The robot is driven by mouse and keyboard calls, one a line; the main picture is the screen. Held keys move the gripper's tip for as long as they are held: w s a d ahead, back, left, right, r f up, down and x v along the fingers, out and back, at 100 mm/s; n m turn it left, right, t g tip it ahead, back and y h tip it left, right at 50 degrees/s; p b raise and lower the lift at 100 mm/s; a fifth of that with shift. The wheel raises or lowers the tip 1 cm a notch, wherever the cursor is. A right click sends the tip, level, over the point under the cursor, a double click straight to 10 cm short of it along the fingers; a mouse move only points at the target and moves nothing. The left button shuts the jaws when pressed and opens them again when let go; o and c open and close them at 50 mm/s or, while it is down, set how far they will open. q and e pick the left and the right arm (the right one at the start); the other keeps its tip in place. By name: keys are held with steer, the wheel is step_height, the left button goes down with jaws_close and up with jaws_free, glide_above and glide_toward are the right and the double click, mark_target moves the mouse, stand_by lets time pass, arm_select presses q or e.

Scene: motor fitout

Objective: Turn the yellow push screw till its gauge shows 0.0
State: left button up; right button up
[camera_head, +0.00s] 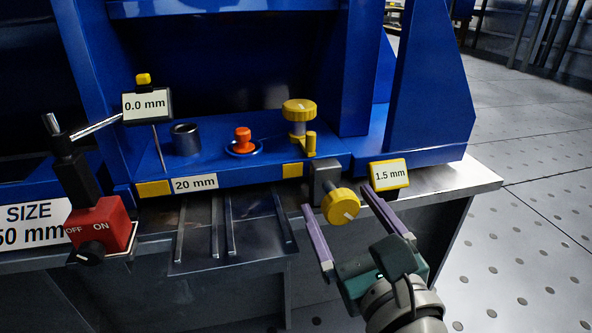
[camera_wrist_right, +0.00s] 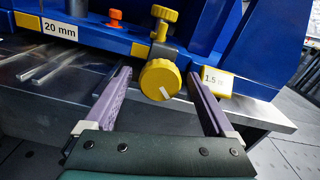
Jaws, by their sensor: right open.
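The yellow push screw (camera_head: 342,206) is a round knob with a white mark, on a dark block at the front edge of the blue machine. It also shows in the right wrist view (camera_wrist_right: 161,80), its mark pointing to the lower right. Its gauge (camera_head: 389,174), yellow-framed, reads 1.5 mm and stands just right of it; it is partly readable in the right wrist view (camera_wrist_right: 217,82). My right gripper (camera_head: 336,198) is open, with one purple finger on each side of the knob and visible gaps between. My left gripper is not in view.
Another yellow knob (camera_head: 299,110) stands upright behind, near an orange knob (camera_head: 242,141) and a metal cylinder (camera_head: 186,139). A second gauge (camera_head: 147,104) reads 0.0 mm. A red magnetic base (camera_head: 102,224) stands at left. Metal bars (camera_head: 230,226) lie left of the gripper.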

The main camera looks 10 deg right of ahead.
steer(key=shift+w, duration=0.25)
steer(key=c, duration=1.4)
